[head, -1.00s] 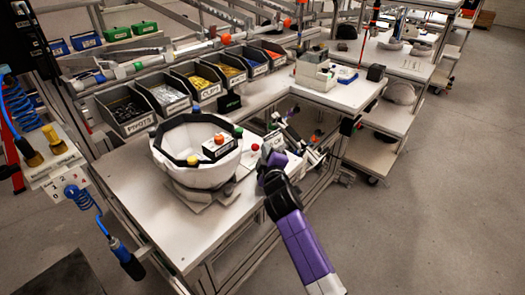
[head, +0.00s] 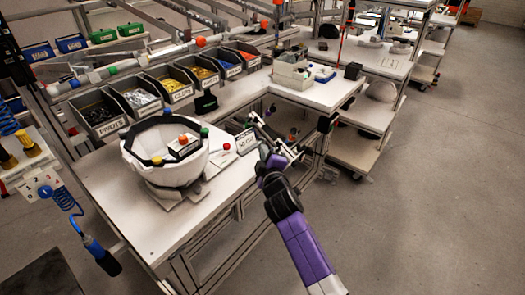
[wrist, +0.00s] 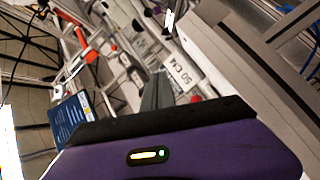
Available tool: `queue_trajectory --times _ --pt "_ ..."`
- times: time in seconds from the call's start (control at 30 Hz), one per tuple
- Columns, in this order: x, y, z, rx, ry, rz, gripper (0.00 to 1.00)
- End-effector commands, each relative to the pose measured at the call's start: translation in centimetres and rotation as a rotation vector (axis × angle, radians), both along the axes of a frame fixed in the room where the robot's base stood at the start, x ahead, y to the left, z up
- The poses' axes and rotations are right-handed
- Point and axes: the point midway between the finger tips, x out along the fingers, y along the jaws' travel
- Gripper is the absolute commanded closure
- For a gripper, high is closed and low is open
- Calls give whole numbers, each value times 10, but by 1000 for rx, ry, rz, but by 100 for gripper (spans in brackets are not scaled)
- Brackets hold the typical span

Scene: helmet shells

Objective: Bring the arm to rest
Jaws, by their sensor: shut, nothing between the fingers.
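My arm, purple and black, reaches up from the bottom of the head view. My gripper (head: 264,150) is at its far end, in front of the bench's right side, and looks empty. In the wrist view its grey fingers (wrist: 158,90) are together beyond the purple housing, with nothing visible between them. A white helmet shell (head: 150,165) with a black band sits on a grey stand on the white workbench (head: 130,215), left of my gripper and apart from it.
Several grey parts bins (head: 140,98) line the bench's back. A "50 CM" sign (head: 245,140) stands close behind my gripper; the sign also shows in the wrist view (wrist: 187,72). A wheeled shelf cart (head: 365,118) stands at right. The floor (head: 430,200) at right is clear.

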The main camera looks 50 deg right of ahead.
Motion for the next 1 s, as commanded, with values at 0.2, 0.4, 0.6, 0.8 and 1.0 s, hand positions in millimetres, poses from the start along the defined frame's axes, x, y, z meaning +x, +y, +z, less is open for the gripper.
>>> queue_trajectory --times 0.2,0.4,0.6,0.8,1.0 --pt "0 0 0 0 0 0 100" --pt "0 0 0 0 0 0 100" --pt "0 0 0 2 -1 0 100" --pt "6 8 23 62 -124 32 100" --pt "-19 55 44 190 -316 147 100"
